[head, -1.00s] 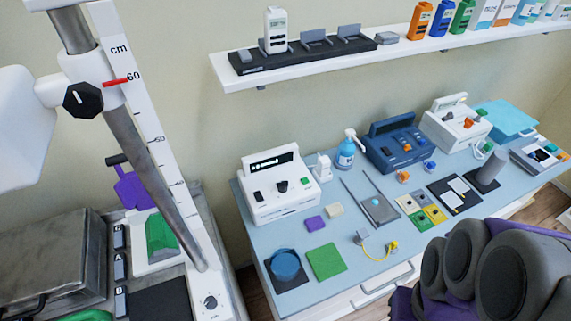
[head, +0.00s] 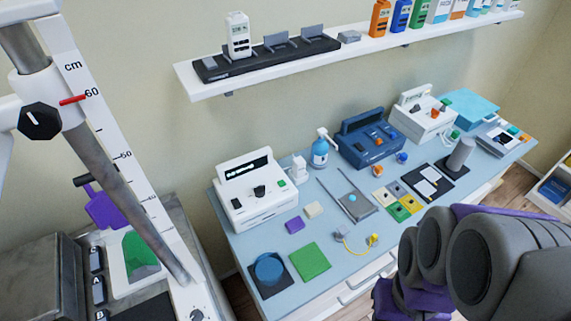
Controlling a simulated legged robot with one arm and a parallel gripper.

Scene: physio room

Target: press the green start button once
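A small green button (head: 281,183) is on the right of the front panel of a white device (head: 259,207) at the left end of the blue table. This device also has a dark display strip and black controls. A second white device (head: 422,120) at the back right has orange controls and a small green one (head: 443,107). I cannot read a start label on either. My grey and purple arm fills the lower right. My gripper's fingers do not show, and nothing of mine is seen touching either device.
A blue device (head: 370,148), a blue bottle (head: 320,153) and a white bottle (head: 299,169) stand along the table's back. A green pad (head: 309,262) lies in front. A wall shelf (head: 290,72) hangs above. A tall scale post (head: 112,135) stands at the left.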

